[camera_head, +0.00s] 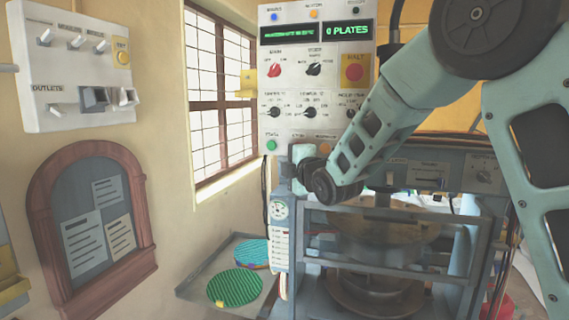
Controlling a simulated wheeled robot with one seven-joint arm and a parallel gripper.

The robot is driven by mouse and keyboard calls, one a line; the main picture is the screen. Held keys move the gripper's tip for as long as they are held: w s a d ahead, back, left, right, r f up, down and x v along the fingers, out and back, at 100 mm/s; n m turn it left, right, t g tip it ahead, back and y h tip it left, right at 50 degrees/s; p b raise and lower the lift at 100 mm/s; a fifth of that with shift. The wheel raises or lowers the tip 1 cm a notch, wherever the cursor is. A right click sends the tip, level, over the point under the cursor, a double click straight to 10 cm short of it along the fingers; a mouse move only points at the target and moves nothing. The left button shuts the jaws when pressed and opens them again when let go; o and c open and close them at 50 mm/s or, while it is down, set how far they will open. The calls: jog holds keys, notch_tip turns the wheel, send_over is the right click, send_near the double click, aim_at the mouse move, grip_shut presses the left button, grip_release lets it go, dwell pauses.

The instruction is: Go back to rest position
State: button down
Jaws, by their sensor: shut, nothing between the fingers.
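My arm reaches in from the upper right, and its wrist hangs in front of the grey plate press (440,180). My gripper (300,158) is at the wrist's left end, just below the control panel (290,95). It is small and partly hidden by my wrist. It looks shut, and I see nothing held in it. The press has a framed front with round metal platens (375,290) inside. The panel's right display reads "0 PLATES".
A grey tray (205,278) left of the press holds a green ribbed disc (234,287) and a blue one (251,253). A switch box (80,65) and a wooden-framed notice board (92,215) are on the left wall. A barred window (218,90) lies between.

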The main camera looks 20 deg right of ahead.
dwell(0.4)
jog(key=s+a+f+m+g+y+b, duration=0.1)
jog(key=s+a+f+m+g+b, duration=0.15)
jog(key=s+a+f+g, duration=0.5)
jog(key=s+a+f+m+g+b, duration=0.15)
jog(key=s+a+f+m, duration=0.25)
jog(key=s+f, duration=0.45)
jog(key=s+f+m+g+h, duration=0.1)
jog(key=s+f+g, duration=0.3)
jog(key=s, duration=1)
jog(key=s+d+f+m+g+h+b, duration=0.1)
jog(key=s+f+m+g+h, duration=0.1)
jog(key=s, duration=1.3)
jog(key=f+m+g, duration=0.1)
jog(key=m+g, duration=0.1)
jog(key=shift+d+f+g, duration=0.2)
jog(key=shift+f+g, duration=0.15)
jog(key=shift+g, duration=0.05)
jog(key=shift+m, duration=0.35)
